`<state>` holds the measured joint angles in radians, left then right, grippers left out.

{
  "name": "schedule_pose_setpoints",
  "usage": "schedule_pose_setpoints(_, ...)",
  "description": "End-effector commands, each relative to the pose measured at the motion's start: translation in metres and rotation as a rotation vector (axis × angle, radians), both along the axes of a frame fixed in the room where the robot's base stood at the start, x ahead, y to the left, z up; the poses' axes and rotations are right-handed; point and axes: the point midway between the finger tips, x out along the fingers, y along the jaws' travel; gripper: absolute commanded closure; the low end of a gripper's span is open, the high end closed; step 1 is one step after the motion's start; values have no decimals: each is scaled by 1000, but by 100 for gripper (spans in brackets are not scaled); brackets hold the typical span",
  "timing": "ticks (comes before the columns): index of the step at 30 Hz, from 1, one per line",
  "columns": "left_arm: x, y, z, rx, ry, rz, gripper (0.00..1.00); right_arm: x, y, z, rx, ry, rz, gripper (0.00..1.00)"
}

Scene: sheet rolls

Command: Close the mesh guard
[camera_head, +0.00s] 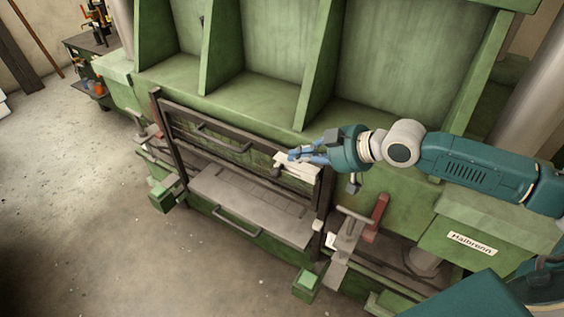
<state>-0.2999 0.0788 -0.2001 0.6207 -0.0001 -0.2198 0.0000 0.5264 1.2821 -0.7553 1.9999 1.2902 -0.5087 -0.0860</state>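The mesh guard (205,129) is a dark frame standing at the front of the green machine. It has a handle on its upper bar, and dark posts stand at both ends. Below it lies a grey plate (240,198) with a second handle (237,221) at its front edge. My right gripper (291,156) reaches in from the right, with its blue-grey fingers at the right end of the guard's upper part, over a pale piece (303,168). Whether the fingers touch anything or are apart is too small to tell. My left gripper is out of view.
The green machine's upright ribs (221,50) rise behind the guard. A clamp-like fitting (349,232) and a red part (376,217) stand right of it. The concrete floor (85,210) at left is clear. A bench (92,42) with tools stands at the back left.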

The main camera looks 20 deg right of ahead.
Motion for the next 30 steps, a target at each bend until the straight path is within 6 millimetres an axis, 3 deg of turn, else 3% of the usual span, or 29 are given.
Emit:
schedule_pose_setpoints(7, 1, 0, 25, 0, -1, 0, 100, 33, 27, -23, 4, 0, 1, 100)
schedule_pose_setpoints(16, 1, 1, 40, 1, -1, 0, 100, 40, 28, -61, 1, 0, -1, 100)
schedule_pose_setpoints(30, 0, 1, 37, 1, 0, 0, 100, 41, 28, -69, -1, -1, 1, 100)
